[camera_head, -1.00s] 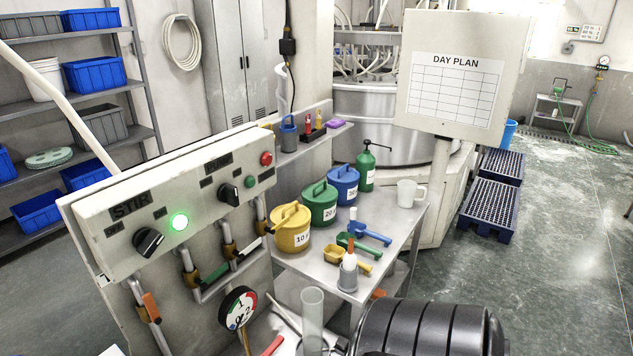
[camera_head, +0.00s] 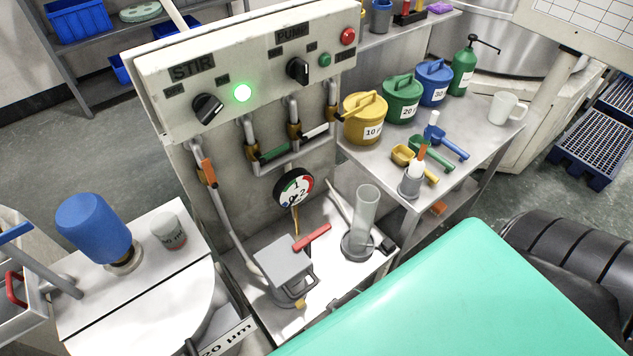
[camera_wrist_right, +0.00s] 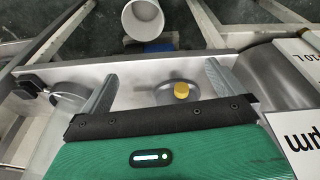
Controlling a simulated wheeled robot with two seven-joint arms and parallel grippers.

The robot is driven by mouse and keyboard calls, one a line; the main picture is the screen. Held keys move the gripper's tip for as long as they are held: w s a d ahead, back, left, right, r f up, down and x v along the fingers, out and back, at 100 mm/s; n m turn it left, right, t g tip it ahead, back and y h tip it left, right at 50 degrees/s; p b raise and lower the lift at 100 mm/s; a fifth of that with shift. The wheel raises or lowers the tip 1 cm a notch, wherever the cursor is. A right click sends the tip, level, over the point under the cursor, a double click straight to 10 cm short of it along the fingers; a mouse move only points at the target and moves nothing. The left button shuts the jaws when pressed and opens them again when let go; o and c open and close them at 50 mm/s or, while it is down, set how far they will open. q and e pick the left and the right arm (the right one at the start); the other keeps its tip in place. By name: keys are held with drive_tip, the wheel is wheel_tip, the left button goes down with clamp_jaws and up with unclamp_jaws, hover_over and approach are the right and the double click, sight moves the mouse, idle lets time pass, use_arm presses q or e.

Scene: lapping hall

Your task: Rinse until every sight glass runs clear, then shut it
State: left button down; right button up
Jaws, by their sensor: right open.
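A clear upright tube (camera_head: 366,210), looking like a sight glass, stands on a grey base in the head view; it looks empty, and no flow can be made out. Beside it a grey box (camera_head: 283,268) has a red lever (camera_head: 312,237). Above, pipes carry an orange handle (camera_head: 208,172), a green handle (camera_head: 274,152) and a white handle (camera_head: 315,130). A dial gauge (camera_head: 294,188) hangs below them. In the right wrist view my right gripper (camera_wrist_right: 160,75) is open, its fingers apart, over a tray holding a round grey part with a yellow knob (camera_wrist_right: 181,90). My left gripper is not in view.
The panel has a STIR knob (camera_head: 208,108), a lit green lamp (camera_head: 242,93) and a PUMP knob (camera_head: 298,69). Yellow (camera_head: 365,120), green (camera_head: 402,101) and blue (camera_head: 435,82) lidded cans stand on the side table with scoops. A blue capped vessel (camera_head: 95,228) stands left.

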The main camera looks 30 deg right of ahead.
drive_tip(key=w+r+t+y, duration=0.15)
drive_tip(key=w+r, duration=0.25)
drive_tip(key=r, duration=0.9)
drive_tip(key=m+t, duration=0.1)
drive_tip(key=t, duration=1.3)
approach(317, 130)
drive_tip(key=shift+h, duration=0.25)
drive_tip(key=w, duration=0.7)
drive_tip(key=w+a+p, duration=0.1)
drive_tip(key=w, duration=0.2)
drive_tip(key=shift+w+r, duration=0.25)
drive_tip(key=shift+w+a, duration=0.1)
drive_tip(key=shift+w, duration=0.75)
drive_tip(key=c, duration=1.2)
drive_tip(key=shift+c, duration=0.2)
